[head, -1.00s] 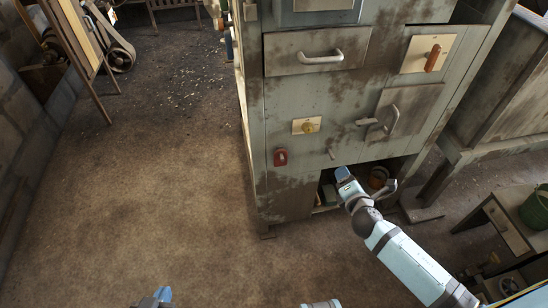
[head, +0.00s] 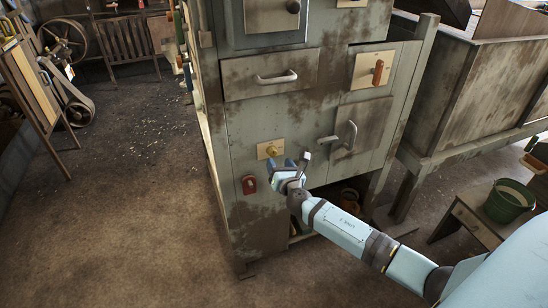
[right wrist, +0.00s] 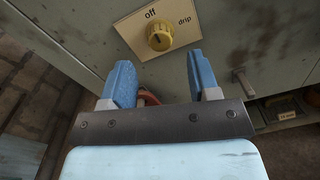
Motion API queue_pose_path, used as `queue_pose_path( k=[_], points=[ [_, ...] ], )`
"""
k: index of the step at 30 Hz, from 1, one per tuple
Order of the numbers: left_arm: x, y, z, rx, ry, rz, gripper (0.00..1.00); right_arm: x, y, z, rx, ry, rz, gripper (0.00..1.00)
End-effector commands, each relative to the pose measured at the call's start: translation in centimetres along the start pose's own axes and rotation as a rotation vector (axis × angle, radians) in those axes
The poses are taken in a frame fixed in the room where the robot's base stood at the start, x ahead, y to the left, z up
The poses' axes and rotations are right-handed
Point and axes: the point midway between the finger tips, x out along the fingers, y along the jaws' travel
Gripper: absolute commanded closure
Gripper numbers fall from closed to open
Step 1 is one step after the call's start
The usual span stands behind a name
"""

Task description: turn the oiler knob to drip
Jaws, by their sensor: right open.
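The oiler knob (head: 271,151) is a small yellow knob on a cream plate on the grey cabinet front. In the right wrist view the knob (right wrist: 160,37) sits on its plate (right wrist: 133,30), with "off" printed above it and "drip" to its right. I cannot clearly tell its pointer's setting. My right gripper (head: 280,164) is open and empty just below the knob in the head view. In the right wrist view its blue fingers (right wrist: 159,64) are spread, with the knob beyond the gap and apart from them. My left gripper is not in view.
A short lever (head: 306,158) sticks out just right of the gripper. A red fitting (head: 249,184) is at lower left, and a grey handle (head: 350,136) is to the right. An orange handle (head: 378,72) is higher up.

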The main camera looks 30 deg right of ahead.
Motion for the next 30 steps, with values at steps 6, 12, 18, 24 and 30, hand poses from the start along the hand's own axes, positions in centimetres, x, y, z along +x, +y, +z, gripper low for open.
queue_pose_path(
  k=[6,12,18,24,30],
  points=[
    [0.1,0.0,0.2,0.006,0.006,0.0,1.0,3.7,0.0,-0.1,0.001,-0.001,-0.001,0.44],
    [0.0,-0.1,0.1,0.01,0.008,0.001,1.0,5.0,0.0,-0.1,0.001,0.0,0.0,0.44],
    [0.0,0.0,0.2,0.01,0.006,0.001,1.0,5.1,0.0,0.0,0.001,0.001,0.001,0.44],
    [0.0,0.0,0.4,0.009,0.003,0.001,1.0,5.0,0.0,0.0,0.001,0.001,0.0,0.72],
    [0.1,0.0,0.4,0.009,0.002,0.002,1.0,5.0,0.0,-0.1,0.002,0.001,0.0,0.94]
  ],
)
